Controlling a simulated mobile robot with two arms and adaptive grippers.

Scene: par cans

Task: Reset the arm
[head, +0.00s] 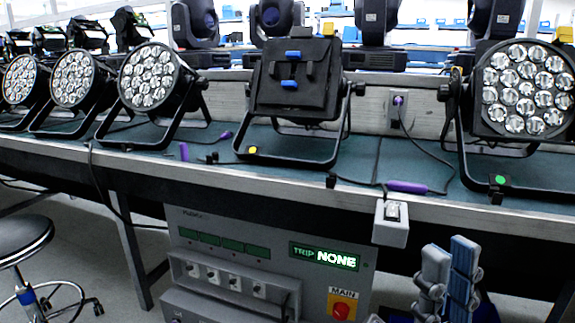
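My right gripper (450,253) is at the bottom right, in front of the bench. Its two grey-blue fingers point up and stand side by side in this view. The angle does not show how wide the gap between them is, and I see nothing held in them. My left gripper is not in view. The near thing above the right gripper is a small grey box (390,232) on the bench's front edge, apart from the fingers.
Several par cans stand on the bench, including one at right (526,88) and one at left (155,78). A black-covered one (296,95) stands between. A control panel (215,225) reading "TRIP NONE" has a red main switch (342,309). A stool (22,238) stands left.

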